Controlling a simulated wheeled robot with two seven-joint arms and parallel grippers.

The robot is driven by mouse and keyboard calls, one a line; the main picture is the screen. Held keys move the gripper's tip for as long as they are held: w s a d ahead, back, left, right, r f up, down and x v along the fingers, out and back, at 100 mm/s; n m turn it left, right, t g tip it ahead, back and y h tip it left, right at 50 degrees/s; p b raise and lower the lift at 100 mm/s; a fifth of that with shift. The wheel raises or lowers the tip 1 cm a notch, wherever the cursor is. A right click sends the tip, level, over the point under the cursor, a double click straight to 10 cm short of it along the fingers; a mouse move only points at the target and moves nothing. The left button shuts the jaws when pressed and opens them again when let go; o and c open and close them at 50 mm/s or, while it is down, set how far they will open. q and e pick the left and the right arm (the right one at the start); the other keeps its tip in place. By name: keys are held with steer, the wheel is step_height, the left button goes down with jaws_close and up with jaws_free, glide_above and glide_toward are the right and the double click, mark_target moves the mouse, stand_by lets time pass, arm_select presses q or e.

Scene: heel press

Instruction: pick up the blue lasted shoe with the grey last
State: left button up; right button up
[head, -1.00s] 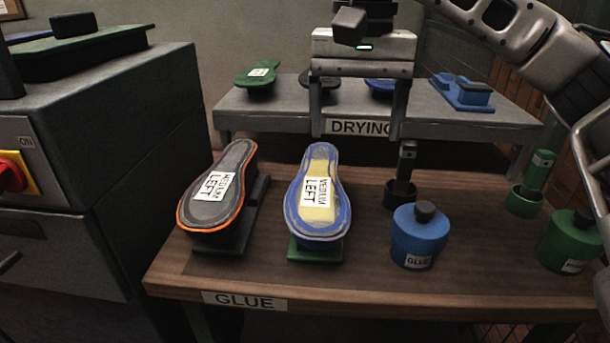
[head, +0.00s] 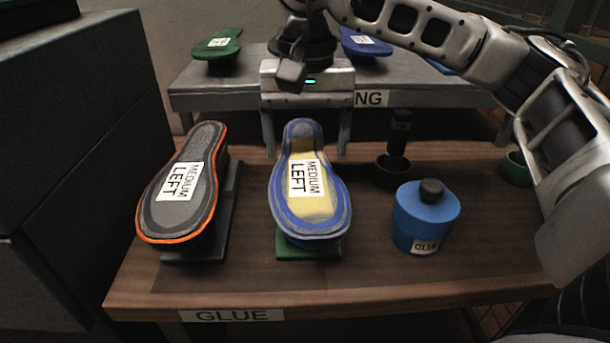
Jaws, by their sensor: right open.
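The blue-edged shoe (head: 285,205) lies sole up on a green stand (head: 300,252) on the wooden bench. Its sole has a yellow middle, grey patches and a white "MEDIUM LEFT" label. I cannot make out a separate grey last in it. My right gripper (head: 306,145) is open and empty, its two fingers pointing down on either side of the shoe's narrow far end, apart from it. Whether they are level with the shoe or above it is hard to tell. My left gripper is not in view.
An orange-edged grey shoe (head: 163,217) on a dark stand is to the left. A blue glue pot (head: 424,222) and a dark cup with a brush (head: 393,165) are to the right. Behind is the grey drying shelf (head: 215,97) with soles. A dark cabinet (head: 85,120) borders the left.

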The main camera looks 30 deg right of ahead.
mark_target(305, 153)
steer(key=shift+w+f, duration=0.2)
steer(key=shift+f, duration=2.5)
steer(key=c, duration=1.3)
